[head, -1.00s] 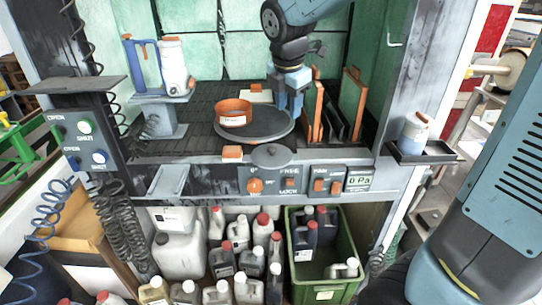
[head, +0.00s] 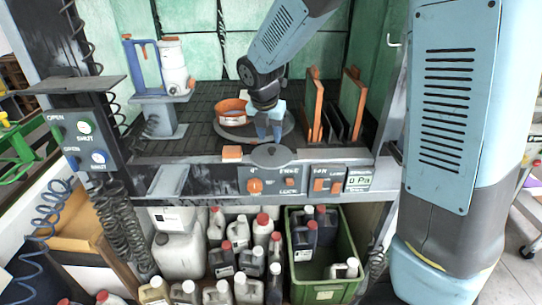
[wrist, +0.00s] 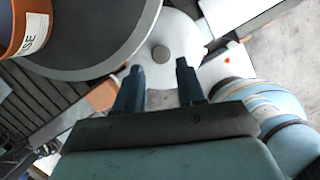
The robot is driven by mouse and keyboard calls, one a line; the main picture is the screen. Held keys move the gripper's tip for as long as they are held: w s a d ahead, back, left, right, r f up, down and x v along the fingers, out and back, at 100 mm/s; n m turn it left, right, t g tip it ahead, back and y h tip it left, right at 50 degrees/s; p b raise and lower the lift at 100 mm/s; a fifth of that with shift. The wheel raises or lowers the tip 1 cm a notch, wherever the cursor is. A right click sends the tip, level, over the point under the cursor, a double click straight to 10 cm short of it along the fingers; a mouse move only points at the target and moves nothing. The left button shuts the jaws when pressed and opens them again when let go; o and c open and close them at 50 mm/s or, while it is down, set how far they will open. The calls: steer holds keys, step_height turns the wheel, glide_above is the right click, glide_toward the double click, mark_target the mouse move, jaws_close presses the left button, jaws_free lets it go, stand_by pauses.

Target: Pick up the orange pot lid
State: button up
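An orange pot (head: 233,113) with a white label stands on a dark round turntable (head: 222,137) in the cabinet; it shows at the upper left of the wrist view (wrist: 27,25). A round grey lid (head: 270,158) with a small knob lies at the cabinet's front edge, apart from the pot. In the wrist view, this lid (wrist: 180,40) looks light grey, with its dark knob (wrist: 160,54) between and beyond my fingertips. My gripper (wrist: 158,72) is open and empty, pointing down above the lid's near area; in the head view, it (head: 269,138) hangs over the turntable's front.
An orange block (head: 232,153) sits left of the lid. Orange-edged upright panels (head: 314,105) stand right of the turntable. A control panel (head: 273,181) is below the lid. A blue-handled holder and white canister (head: 173,66) stand at left. Bottles and a green crate (head: 325,290) are below.

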mark_target(271, 148)
steer(key=shift+x, duration=2.75)
steer(key=shift+c, duration=0.3)
jaws_close()
steer(key=shift+r, duration=0.1)
